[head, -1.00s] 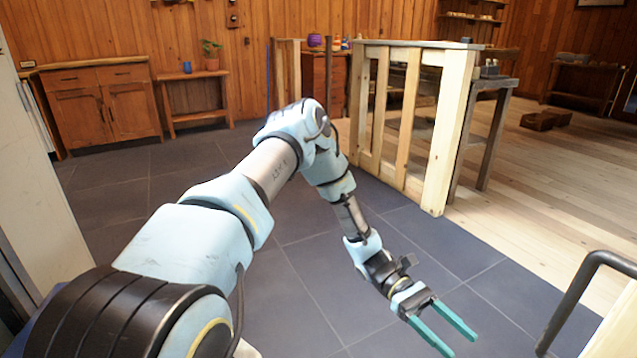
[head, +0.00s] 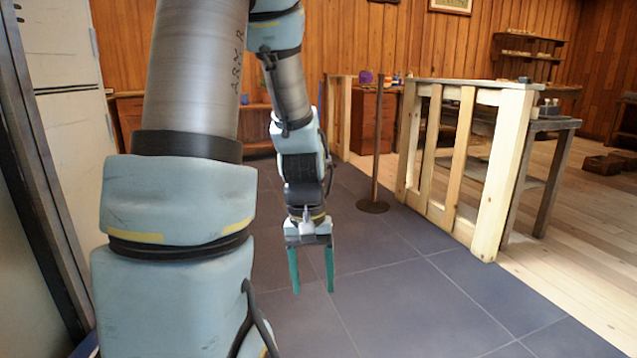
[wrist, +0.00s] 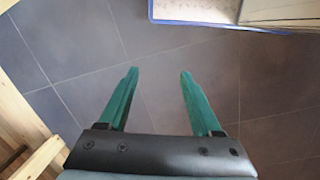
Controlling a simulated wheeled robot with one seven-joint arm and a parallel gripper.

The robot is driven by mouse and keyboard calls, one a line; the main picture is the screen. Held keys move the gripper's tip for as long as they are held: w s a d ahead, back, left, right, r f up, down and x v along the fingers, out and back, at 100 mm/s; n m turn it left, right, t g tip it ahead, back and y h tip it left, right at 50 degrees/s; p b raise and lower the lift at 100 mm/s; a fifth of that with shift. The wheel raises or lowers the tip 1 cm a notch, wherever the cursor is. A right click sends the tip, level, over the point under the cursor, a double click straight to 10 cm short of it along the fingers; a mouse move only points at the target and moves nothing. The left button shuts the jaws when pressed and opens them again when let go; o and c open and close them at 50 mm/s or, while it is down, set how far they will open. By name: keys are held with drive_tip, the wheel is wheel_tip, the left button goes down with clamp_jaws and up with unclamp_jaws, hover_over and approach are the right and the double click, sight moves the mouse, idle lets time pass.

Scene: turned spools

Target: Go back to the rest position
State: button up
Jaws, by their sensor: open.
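My gripper (head: 313,284) hangs from my raised arm in the middle of the head view, fingers pointing down over the dark tiled floor (head: 400,300). Its two green fingers are apart with nothing between them. My arm hides part of the left side of the room.
A slatted wooden partition (head: 490,170) stands right of my gripper, with a thin post on a round base (head: 373,206) before it. A pale panel (head: 75,140) stands close at the left.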

drive_tip(key=a+r+t, duration=0.3)
drive_tip(key=a+r, duration=0.2)
drive_tip(key=a, duration=0.1)
wheel_tip(320, 180, up, 30)
drive_tip(key=p, duration=3.1)
drive_tip(key=shift+d+m+y, duration=0.15)
drive_tip(key=shift+m+y, duration=0.15)
